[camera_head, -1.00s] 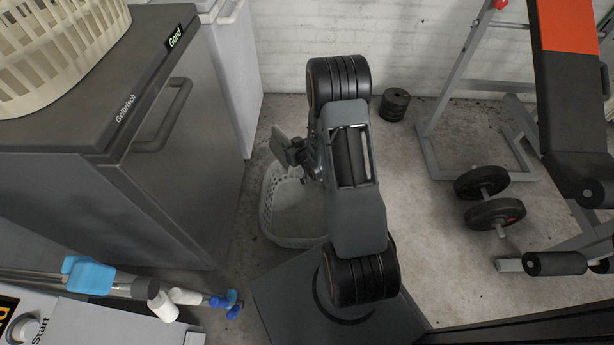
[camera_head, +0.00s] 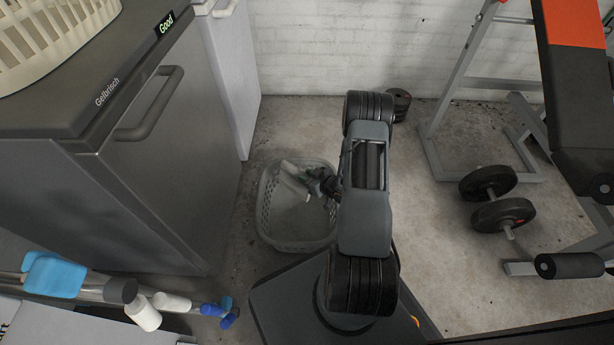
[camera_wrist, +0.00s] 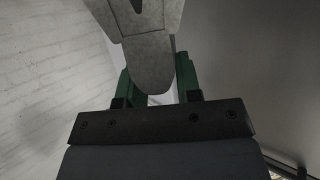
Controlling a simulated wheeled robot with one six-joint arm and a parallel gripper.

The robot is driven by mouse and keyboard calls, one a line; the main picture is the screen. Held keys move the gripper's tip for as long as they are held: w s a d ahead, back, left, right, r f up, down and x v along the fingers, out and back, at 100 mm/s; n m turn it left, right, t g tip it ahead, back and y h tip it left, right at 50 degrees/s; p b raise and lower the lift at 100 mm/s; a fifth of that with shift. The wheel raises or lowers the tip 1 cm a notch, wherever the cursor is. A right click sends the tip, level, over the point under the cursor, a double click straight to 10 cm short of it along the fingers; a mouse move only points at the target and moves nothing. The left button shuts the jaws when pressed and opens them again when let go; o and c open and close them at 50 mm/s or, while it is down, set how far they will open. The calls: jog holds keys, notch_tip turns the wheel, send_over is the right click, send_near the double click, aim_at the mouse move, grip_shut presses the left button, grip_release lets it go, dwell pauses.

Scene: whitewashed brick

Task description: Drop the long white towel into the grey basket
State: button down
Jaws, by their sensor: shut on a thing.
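The grey basket (camera_head: 296,245) stands on the floor beside the grey cabinet in the head view; the part of it I can see inside looks empty. My gripper (camera_head: 312,183) is over the basket's far right part, partly hidden by my arm. It is shut on a pale, narrow strip, the towel (camera_head: 290,170), which sticks out to the left above the basket's far rim. In the wrist view the towel (camera_wrist: 150,50) looks grey and sits between the green fingers of my gripper (camera_wrist: 156,82). I cannot tell whether the towel touches the basket.
The grey cabinet (camera_head: 165,180) is close on the basket's left, with a cream basket (camera_head: 45,40) on top. A dumbbell (camera_head: 488,182) and a weight bench (camera_head: 575,130) stand at right, with bare floor between.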

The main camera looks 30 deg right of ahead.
jog(key=shift+f+b, duration=0.65)
jog(key=shift+f, duration=0.6)
jog(key=c, duration=0.7)
grip_release()
jog(key=shift+c, duration=0.2)
jog(key=p+v, duration=0.5)
jog(key=v, duration=0.8)
jog(key=shift+s+r, duration=0.2)
jog(key=shift+s, duration=0.15)
jog(key=shift+d, duration=0.1)
